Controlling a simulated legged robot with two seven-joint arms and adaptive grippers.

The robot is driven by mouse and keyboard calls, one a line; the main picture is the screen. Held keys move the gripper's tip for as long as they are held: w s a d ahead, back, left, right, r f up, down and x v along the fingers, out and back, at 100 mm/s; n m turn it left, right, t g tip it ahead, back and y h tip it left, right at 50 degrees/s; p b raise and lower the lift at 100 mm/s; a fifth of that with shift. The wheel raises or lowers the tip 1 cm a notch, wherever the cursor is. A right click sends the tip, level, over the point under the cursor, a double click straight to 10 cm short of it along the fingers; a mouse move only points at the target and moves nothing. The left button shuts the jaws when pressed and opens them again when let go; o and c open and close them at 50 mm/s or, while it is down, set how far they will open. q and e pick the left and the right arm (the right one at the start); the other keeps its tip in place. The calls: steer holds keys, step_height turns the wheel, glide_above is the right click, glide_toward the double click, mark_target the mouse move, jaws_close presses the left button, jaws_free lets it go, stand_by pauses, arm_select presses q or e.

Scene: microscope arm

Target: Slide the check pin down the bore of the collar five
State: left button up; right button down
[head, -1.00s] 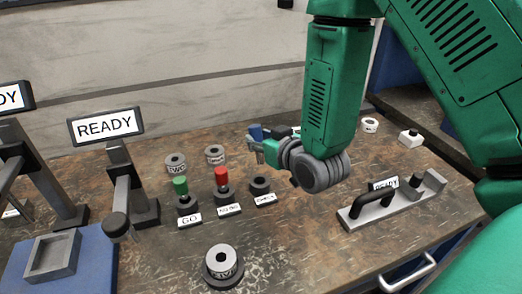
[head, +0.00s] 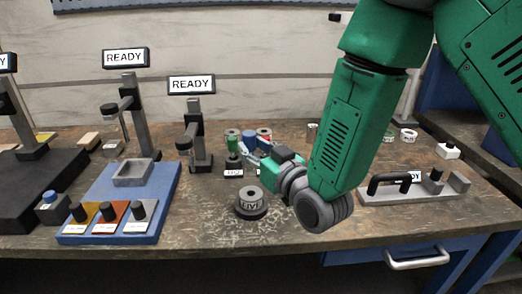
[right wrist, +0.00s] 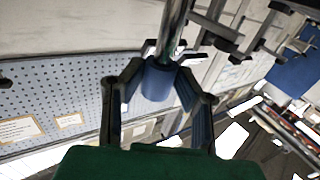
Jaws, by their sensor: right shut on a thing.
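The collar five (head: 250,197), a grey ring marked FIVE with a dark bore, sits on a round black base near the table's front. My right gripper (head: 252,150) is shut on the blue handle of the check pin (head: 249,138), behind and above the collar. In the right wrist view the jaws (right wrist: 158,95) close from both sides on the blue handle, and the pin's metal shaft (right wrist: 176,28) runs out beyond them. The pin is clear of the bore. Its tip is hard to make out in the head view. My left gripper is out of view.
A green-topped pin (head: 232,142) and a red-topped one (head: 264,132) stand behind the gripper. A READY stand (head: 194,140) and a blue fixture base (head: 168,195) are to the left. A grey block with a black handle (head: 415,190) lies at right.

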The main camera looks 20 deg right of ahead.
mark_target(252, 168)
steer(key=shift+d, duration=0.15)
step_height(252, 168, down, 6)
steer(key=b, duration=0.4)
steer(key=shift+r, duration=0.15)
steer(key=shift+f+b, duration=1.75)
steer(key=shift+f, duration=0.2)
stand_by(1.5)
steer(key=shift+r, duration=0.2)
steer(key=shift+r+p, duration=1.5)
steer(key=shift+r, duration=0.1)
